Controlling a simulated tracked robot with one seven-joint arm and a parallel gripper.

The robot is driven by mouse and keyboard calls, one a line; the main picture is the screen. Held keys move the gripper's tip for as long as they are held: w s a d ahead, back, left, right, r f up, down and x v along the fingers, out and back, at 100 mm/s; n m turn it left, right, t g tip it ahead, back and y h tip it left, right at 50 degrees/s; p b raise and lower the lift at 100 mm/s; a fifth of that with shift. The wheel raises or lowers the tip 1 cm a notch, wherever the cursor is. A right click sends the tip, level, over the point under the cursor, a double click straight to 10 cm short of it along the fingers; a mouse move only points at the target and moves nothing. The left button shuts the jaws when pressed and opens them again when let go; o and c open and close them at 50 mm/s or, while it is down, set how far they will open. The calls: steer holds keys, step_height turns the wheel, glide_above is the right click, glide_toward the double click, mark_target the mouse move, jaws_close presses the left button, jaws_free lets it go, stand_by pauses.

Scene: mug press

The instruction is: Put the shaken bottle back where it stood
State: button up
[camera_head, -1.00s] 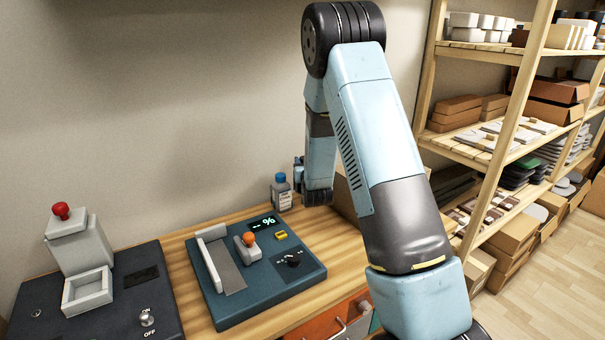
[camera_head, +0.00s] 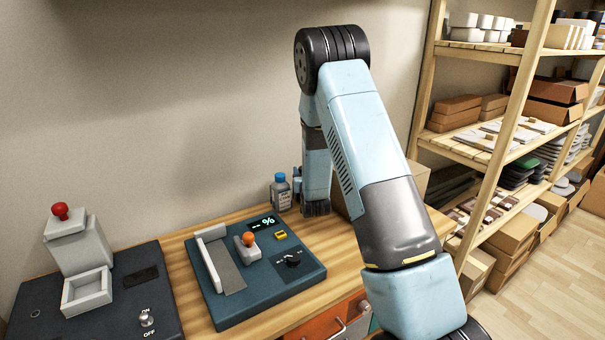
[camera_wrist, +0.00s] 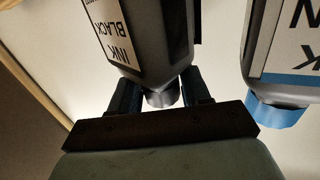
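An ink bottle labelled "INK BLACK" (camera_wrist: 150,35), dark grey with a white label, shows in the wrist view, its capped end toward my gripper. My gripper (camera_wrist: 162,85) has its two dark fingers on either side of that bottle's neck and cap, apparently shut on it. In the head view my gripper is mostly behind my arm's last link, low over the back of the bench, and the held bottle is hidden there. Whether its base touches the bench cannot be seen.
A second ink bottle with a blue cap (camera_head: 280,194) stands upright just left of my wrist; it also shows at the right of the wrist view (camera_wrist: 280,60). A teal device (camera_head: 300,279) with a display and a dark press machine (camera_head: 150,322) stand left. A cardboard box (camera_head: 418,182) sits right.

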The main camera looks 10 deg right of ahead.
steer(key=o, duration=0.4)
steer(key=shift+r, duration=0.1)
steer(key=s+a, duration=0.1)
steer(key=s, duration=1.1)
steer(key=s+r+g+y, duration=0.1)
steer(key=s+r+g, duration=0.25)
steer(key=r, duration=0.45)
steer(key=s+r+g+y, duration=0.1)
steer(key=s+r+g, duration=0.3)
steer(key=r, duration=0.5)
steer(key=s+r+g, duration=0.1)
steer(key=s+r, duration=0.1)
steer(key=s, duration=0.7)
steer(key=s+r+g, duration=0.2)
steer(key=s+r, duration=0.1)
steer(key=s, duration=0.7)
steer(key=s+r+n+g, duration=0.1)
steer(key=s+r, duration=0.2)
steer(key=s, duration=0.7)
steer(key=shift+s+d+g, duration=0.2)
steer(key=shift+d+g, duration=0.1)
steer(key=shift+g, duration=0.05)
